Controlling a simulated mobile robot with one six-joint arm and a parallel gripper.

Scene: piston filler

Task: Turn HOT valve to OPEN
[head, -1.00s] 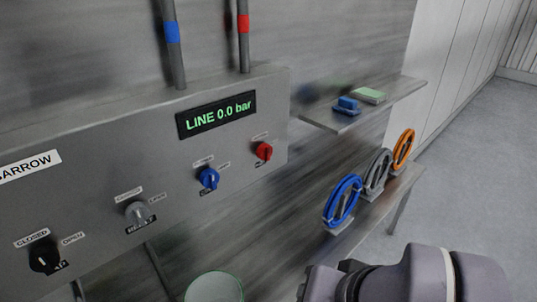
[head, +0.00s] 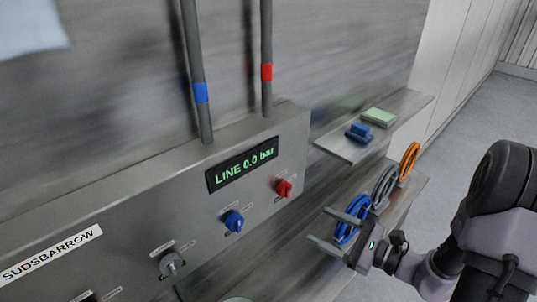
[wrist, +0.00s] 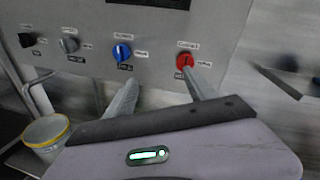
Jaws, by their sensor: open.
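The red valve knob (head: 283,188), on the pipe side with the red band, sits at the right end of the grey panel (head: 120,225). In the wrist view the red knob (wrist: 184,60) shows just beyond my right fingertip, with small labels around it that are too blurred to read fully. My gripper (head: 328,226) is open and empty, to the lower right of the red knob and apart from it in the head view. In the wrist view my gripper (wrist: 165,80) has its fingers spread, between the blue knob (wrist: 122,53) and the red knob.
The display (head: 242,165) reads LINE 0.0 bar. A grey knob (head: 172,264) is farther left. A shelf (head: 345,148) with a blue block and a green sponge juts out at right. A bucket (wrist: 46,135) stands lower left.

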